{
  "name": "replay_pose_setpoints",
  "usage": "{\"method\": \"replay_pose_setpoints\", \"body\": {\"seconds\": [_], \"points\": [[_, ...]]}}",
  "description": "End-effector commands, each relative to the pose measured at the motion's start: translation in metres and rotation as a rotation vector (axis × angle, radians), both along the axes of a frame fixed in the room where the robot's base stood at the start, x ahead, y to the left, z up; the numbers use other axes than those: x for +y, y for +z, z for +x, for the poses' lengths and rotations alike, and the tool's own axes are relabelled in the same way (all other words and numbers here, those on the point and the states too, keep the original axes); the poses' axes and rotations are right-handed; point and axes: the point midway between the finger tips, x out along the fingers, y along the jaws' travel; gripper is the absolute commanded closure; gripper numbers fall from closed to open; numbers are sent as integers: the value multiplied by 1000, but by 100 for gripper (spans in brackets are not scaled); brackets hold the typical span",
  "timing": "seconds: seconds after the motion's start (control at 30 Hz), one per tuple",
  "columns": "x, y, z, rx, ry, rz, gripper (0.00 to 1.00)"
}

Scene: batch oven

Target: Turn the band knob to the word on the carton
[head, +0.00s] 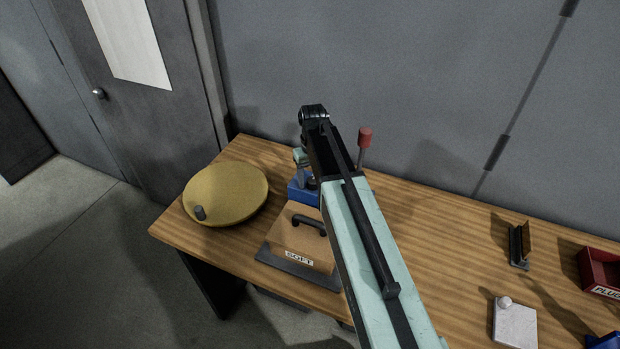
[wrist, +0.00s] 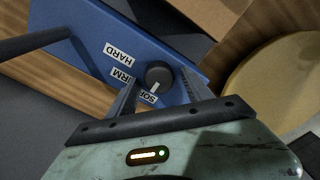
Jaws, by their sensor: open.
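The carton (head: 290,238) is a tan box with a black handle and a label reading SOFT on the bench. A blue control box (head: 303,192) stands behind it, partly hidden by my arm. In the wrist view the blue panel (wrist: 85,20) carries the words HARD, FIRM and a partly covered SOFT. The dark round band knob (wrist: 159,73) has a white mark that points toward SOFT. My gripper (wrist: 160,78) is open, with one finger on each side of the knob. I cannot tell whether either finger touches it.
A round yellow disc (head: 228,192) with a small dark peg lies at the bench's left end. A red-topped lever (head: 364,138) rises beside my arm. A red bin (head: 601,270) and a white block (head: 515,324) are at the right.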

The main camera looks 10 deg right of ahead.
Motion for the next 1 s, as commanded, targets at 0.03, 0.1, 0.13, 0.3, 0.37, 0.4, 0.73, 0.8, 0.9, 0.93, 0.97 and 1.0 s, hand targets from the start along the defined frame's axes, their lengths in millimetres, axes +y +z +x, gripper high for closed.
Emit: {"method": "replay_pose_setpoints", "body": {"seconds": [0.03,0.1,0.13,0.3,0.37,0.4,0.73,0.8,0.9,0.93,0.97,1.0], "points": [[0,3,0,0,0,0,41],[0,8,0,0,0,0,41],[0,12,0,0,0,0,41],[0,40,0,0,0,0,41],[0,52,1,0,0,0,41],[0,60,1,0,0,0,41],[0,78,1,0,0,0,41],[0,78,1,0,0,0,41],[0,78,1,0,0,0,41],[0,78,1,0,0,0,41],[0,78,1,0,0,0,41],[-1,78,1,0,-1,0,41]]}}
